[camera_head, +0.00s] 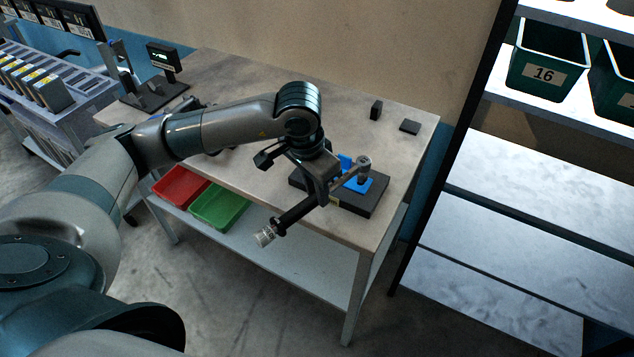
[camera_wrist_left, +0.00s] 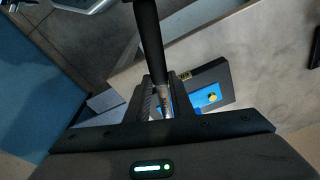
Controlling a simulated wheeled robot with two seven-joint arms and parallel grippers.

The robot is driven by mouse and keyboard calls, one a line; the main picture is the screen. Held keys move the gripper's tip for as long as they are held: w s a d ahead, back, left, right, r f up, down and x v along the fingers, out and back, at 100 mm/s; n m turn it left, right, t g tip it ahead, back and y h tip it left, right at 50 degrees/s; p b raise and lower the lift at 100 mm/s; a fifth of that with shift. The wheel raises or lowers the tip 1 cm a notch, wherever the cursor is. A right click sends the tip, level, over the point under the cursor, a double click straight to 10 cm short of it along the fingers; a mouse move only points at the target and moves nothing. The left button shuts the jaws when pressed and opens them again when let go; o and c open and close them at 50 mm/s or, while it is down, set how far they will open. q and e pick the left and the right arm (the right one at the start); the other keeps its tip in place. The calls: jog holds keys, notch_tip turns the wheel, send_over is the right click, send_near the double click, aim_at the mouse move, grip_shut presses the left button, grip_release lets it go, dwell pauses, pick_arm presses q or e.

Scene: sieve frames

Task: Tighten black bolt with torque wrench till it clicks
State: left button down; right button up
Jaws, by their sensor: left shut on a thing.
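The torque wrench has a black handle (camera_head: 297,211) with a pale end and a metal ratchet head (camera_head: 364,162). My left gripper (camera_head: 325,193) is shut on the wrench near where the handle meets the metal shaft. The wrench also runs between the fingers in the left wrist view (camera_wrist_left: 160,98). The head is over a blue part (camera_head: 361,184) on a dark block (camera_head: 362,207) at the table's front right. The black bolt cannot be made out; the wrench head and gripper cover part of the blue part. A small brass-coloured round spot (camera_wrist_left: 212,97) shows on the blue part. My right gripper is out of view.
The wooden-topped table (camera_head: 400,150) has a small black block (camera_head: 376,110) and a flat dark piece (camera_head: 410,127) at its back right. Red (camera_head: 180,186) and green (camera_head: 219,207) bins sit on the lower shelf. A shelf rack (camera_head: 500,200) stands at right.

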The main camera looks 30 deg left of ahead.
pick_arm(q)
jog(key=d+n+y+p, duration=0.1)
jog(key=d+n+p, duration=0.2)
jog(key=d+n, duration=0.5)
jog(key=d, duration=0.2)
jog(key=shift+d, duration=0.3)
dwell(0.4)
dwell(0.5)
jog(key=shift+b, duration=0.4)
jog(key=shift+f+b, duration=0.3)
jog(key=shift+b, duration=0.1)
dwell(0.7)
jog(key=shift+f+b, duration=0.55)
jog(key=shift+b, duration=0.25)
dwell(0.4)
